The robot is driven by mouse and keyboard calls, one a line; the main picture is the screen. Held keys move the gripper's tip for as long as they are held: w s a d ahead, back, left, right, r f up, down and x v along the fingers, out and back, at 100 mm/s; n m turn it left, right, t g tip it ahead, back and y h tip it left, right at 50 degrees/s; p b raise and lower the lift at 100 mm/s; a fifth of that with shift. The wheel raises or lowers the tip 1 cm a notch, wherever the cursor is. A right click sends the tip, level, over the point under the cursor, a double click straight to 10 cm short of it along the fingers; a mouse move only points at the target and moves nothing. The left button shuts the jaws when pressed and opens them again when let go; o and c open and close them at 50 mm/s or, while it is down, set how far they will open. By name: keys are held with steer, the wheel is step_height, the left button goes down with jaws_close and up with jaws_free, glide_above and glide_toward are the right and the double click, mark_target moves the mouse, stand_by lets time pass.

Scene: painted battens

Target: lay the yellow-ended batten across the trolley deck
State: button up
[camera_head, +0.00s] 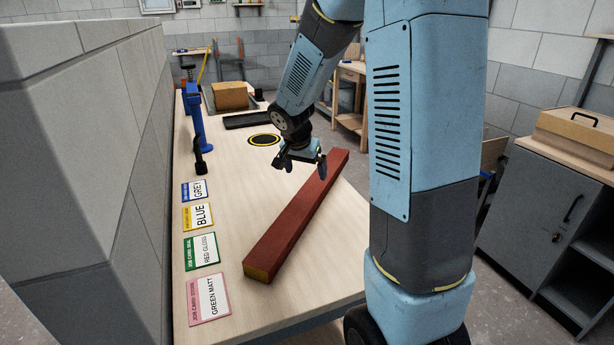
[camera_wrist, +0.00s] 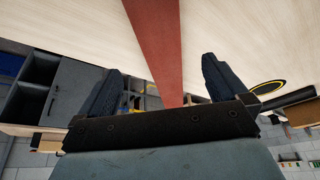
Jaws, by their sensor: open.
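My gripper (camera_head: 301,163) is open and empty above the bench, just left of the batten's far part. In the wrist view the red batten (camera_wrist: 156,40) runs between the two dark fingers of my gripper (camera_wrist: 160,88), apart from them as far as I can tell. The trolley deck cannot be made out in either view.
On the workbench (camera_head: 330,270), several job cards (camera_head: 207,298) lie along the left side by a grey block wall (camera_head: 90,180). A blue clamp (camera_head: 195,115), a black tray (camera_head: 247,120), a yellow-ringed black disc (camera_head: 264,140) and a cardboard box (camera_head: 230,95) stand farther back. A grey cabinet (camera_head: 530,215) is at right.

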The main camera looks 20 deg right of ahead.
steer(key=s+a+r+n+t+y, duration=0.1)
steer(key=s+a+r+n, duration=0.15)
steer(key=s+r, duration=0.5)
steer(key=s+a+r+n+t+y, duration=0.1)
steer(key=s+r+n, duration=0.3)
steer(key=s, duration=0.7)
steer(key=s+a+r+n+y, duration=0.1)
steer(key=s+a+r+n, duration=0.15)
steer(key=s+r, duration=0.45)
steer(key=m+g+h, duration=0.2)
steer(key=m+h, duration=0.1)
steer(key=m, duration=0.6)
glide_above(310, 191)
steer(key=s+a, duration=0.3)
steer(key=a, duration=0.1)
step_height(310, 191, down, 17)
steer(key=x, duration=0.8)
steer(key=shift+d, duration=0.15)
steer(key=x, duration=0.4)
steer(key=shift+s+d, duration=0.2)
steer(key=shift+s, duration=0.05)
steer(key=shift+w+d+f, duration=0.15)
steer(key=shift+w+f, duration=0.1)
steer(key=shift+f, duration=0.4)
steer(key=shift+c, duration=0.4)
